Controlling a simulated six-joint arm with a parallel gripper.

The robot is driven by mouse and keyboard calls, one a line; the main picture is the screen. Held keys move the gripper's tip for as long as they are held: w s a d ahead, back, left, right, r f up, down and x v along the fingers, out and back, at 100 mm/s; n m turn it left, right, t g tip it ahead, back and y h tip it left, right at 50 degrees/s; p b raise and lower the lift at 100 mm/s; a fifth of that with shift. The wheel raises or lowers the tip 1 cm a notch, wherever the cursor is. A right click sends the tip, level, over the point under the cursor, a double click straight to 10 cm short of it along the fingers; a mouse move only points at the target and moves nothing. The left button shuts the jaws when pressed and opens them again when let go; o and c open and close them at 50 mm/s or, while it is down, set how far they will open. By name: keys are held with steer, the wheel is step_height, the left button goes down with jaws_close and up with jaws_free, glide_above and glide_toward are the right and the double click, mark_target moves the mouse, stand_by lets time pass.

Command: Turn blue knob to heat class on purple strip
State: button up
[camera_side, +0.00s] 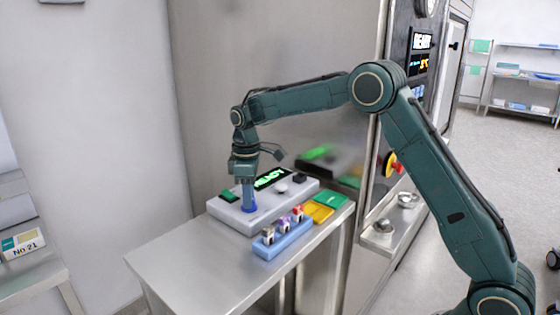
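The blue knob (249,209) is on top of a light grey control box (232,212), near its front edge. My gripper (248,198) points straight down at the knob and covers its upper part. The fingers are too small and blurred to tell whether they are closed on it or only around it. A blue rack (270,252) in front of the box holds several small vials with coloured bands or caps. I cannot tell for sure which band is the purple strip, nor read any heat class or the knob's pointer.
The box has a green-lit display (270,178) reading READY, a green button (229,196), and a pale round knob (282,188). A yellow tray (318,212) and a green tray (332,200) lie to the right. The steel table (185,262) is clear at front left.

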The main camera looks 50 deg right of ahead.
steer(key=shift+m, duration=0.4)
steer(key=m, duration=1.1)
steer(key=shift+r, duration=0.1)
stand_by(0.5)
steer(key=o, duration=1)
steer(key=shift+c, duration=0.2)
